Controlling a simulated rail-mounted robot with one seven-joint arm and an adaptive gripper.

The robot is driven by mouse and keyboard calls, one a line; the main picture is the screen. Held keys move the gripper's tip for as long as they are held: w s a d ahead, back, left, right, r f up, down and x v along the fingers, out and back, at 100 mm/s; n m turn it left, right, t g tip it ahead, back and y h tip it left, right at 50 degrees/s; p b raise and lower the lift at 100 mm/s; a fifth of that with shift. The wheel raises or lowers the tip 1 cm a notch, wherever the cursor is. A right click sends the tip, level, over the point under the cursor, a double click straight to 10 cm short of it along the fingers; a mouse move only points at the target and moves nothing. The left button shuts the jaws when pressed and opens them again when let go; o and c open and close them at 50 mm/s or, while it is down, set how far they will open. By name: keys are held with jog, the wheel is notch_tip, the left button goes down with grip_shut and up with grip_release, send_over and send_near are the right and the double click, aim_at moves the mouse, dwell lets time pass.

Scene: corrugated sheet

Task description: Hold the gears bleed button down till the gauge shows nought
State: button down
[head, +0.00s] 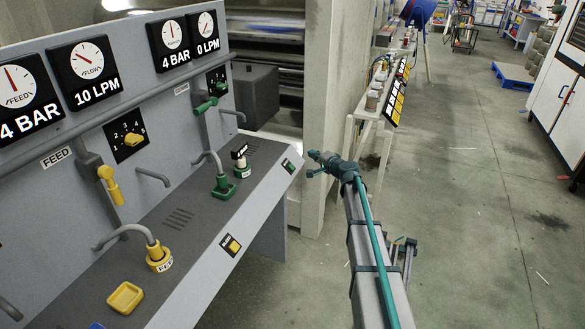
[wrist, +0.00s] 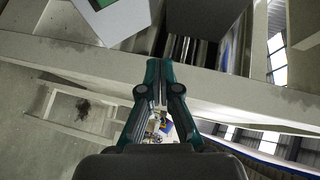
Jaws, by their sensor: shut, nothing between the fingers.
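A grey console on the left in the head view carries two stations. On its sloping front edge are a small black plate with a green-and-white button (head: 288,165) and a plate with a yellow button (head: 231,245); their lettering is too small to read. Above the right station, one gauge (head: 171,35) reads 4 BAR and another (head: 206,25) reads 0 LPM. My gripper (head: 312,164) is shut and empty, just right of the green-marked plate and apart from it.
The left station has a FEED gauge (head: 19,88) at 4 BAR and a FLOW gauge (head: 87,60) at 10 LPM. Yellow (head: 158,256) and green (head: 223,186) hose fittings stand on the console top. A concrete pillar (head: 325,90) rises behind my gripper. The floor to the right is open.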

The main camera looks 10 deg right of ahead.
jog(key=shift+f, duration=0.1)
jog(key=w+a+f+b, duration=0.3)
jog(key=a+f, duration=0.2)
jog(key=f, duration=0.1)
jog(key=shift+a, duration=0.25)
jog(key=shift+w+a+f+b, duration=0.3)
jog(key=shift+a+f+b, duration=0.3)
jog(key=shift+b, duration=0.55)
dwell(3.1)
jog(key=shift+d, duration=0.2)
jog(key=shift+s+d+r, duration=0.3)
jog(key=shift+d+r, duration=0.15)
jog(key=shift+r, duration=0.1)
jog(key=shift+r, duration=0.1)
dwell(0.3)
jog(key=shift+s+d+r, duration=0.45)
jog(key=shift+d+r, duration=0.35)
jog(key=shift+r, duration=0.05)
jog(key=shift+s+d+r, duration=0.4)
jog(key=shift+d+r, duration=0.35)
jog(key=shift+r, duration=0.1)
